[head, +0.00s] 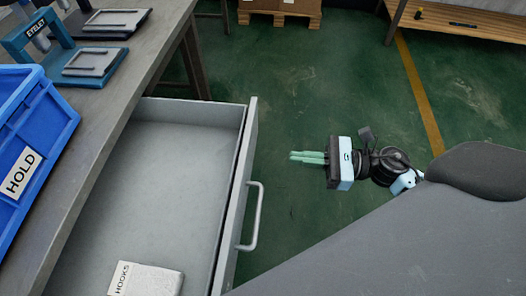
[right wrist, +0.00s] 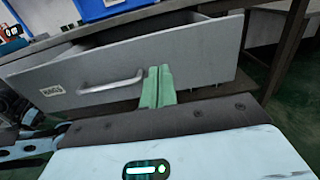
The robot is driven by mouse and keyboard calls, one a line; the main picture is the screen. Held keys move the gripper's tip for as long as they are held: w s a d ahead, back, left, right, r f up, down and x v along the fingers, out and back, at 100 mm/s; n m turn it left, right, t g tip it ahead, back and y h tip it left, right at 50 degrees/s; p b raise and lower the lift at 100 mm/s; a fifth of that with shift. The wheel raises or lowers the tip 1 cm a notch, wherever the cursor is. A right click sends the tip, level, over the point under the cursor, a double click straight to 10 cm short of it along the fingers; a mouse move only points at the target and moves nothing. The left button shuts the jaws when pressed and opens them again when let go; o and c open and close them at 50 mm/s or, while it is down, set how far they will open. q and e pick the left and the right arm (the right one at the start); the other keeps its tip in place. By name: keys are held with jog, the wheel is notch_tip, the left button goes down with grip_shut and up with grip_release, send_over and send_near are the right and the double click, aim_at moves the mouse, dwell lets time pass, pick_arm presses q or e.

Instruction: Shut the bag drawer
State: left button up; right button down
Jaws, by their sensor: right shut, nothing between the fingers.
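The grey bag drawer (head: 172,170) is pulled out from under the workbench in the head view, with its front panel and bar handle (head: 255,217) toward the right. In the right wrist view the drawer front (right wrist: 205,58) carries a small label (right wrist: 52,91) reading "BAGS" and the handle (right wrist: 110,82). My right gripper (head: 292,157) is shut and empty, pointing left at the drawer front with a gap between in the head view. In the right wrist view its green fingertips (right wrist: 157,70) overlap the drawer front, right of the handle; contact cannot be told. My left gripper is not in view.
A box marked "HOOKS" (head: 146,280) lies inside the drawer. On the bench (head: 105,110) stand a blue bin marked "HOLD" (head: 38,125) and a blue "EYELET" fixture (head: 70,62). A pallet (head: 281,12) stands at the back. The green floor right of the drawer is clear.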

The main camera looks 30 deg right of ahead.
aim_at(249, 153)
jog(key=x, duration=0.8)
jog(key=shift+p, duration=0.4)
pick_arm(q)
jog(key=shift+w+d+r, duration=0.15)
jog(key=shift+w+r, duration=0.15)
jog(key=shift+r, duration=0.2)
pick_arm(e)
jog(key=shift+w+a, duration=0.25)
jog(key=shift+a, duration=0.05)
